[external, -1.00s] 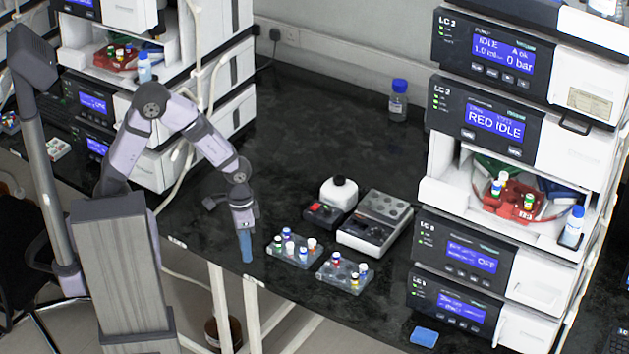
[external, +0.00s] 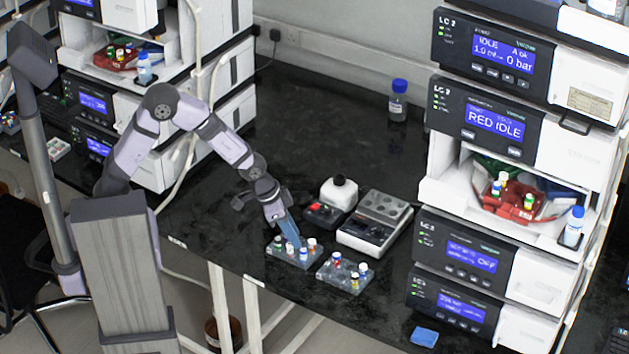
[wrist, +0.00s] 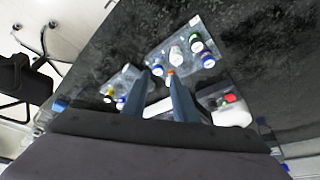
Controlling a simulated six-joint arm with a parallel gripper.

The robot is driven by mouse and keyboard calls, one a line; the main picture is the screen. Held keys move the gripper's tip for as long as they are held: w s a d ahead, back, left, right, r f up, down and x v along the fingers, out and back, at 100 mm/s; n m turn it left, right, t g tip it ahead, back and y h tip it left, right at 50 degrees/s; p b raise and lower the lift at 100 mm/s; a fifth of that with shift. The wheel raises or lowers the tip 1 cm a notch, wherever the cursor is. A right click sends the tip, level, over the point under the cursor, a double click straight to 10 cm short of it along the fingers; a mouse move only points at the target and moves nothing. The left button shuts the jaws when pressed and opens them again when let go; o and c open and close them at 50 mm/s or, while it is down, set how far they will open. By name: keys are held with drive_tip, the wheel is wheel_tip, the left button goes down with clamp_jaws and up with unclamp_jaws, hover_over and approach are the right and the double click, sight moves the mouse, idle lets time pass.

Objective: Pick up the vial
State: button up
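My gripper (external: 296,243) is tilted down and right over the left clear vial rack (external: 272,254). In the wrist view my gripper (wrist: 162,77) has its two blue fingers apart, with no vial clearly held between them. The rack holds several small vials with coloured caps. A vial with an orange cap (external: 312,242) stands at its right side; it also shows near the fingertips in the wrist view (wrist: 170,72). A blue-capped vial (external: 303,253) is at the front. A green-capped vial (external: 277,243) is at the left. The fingers partly hide the rack's middle. Which vial is meant cannot be told.
A second vial rack (external: 333,284) stands just right and nearer the bench edge. Instrument stacks (external: 480,190) rise at right and left. The rear bench is mostly clear.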

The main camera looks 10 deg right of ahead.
sight(303, 249)
drive_tip(key=shift+p+x, duration=0.65)
drive_tip(key=shift+x, duration=2)
drive_tip(key=shift+s, duration=0.15)
drive_tip(key=shift+r, duration=0.1)
clamp_jaws()
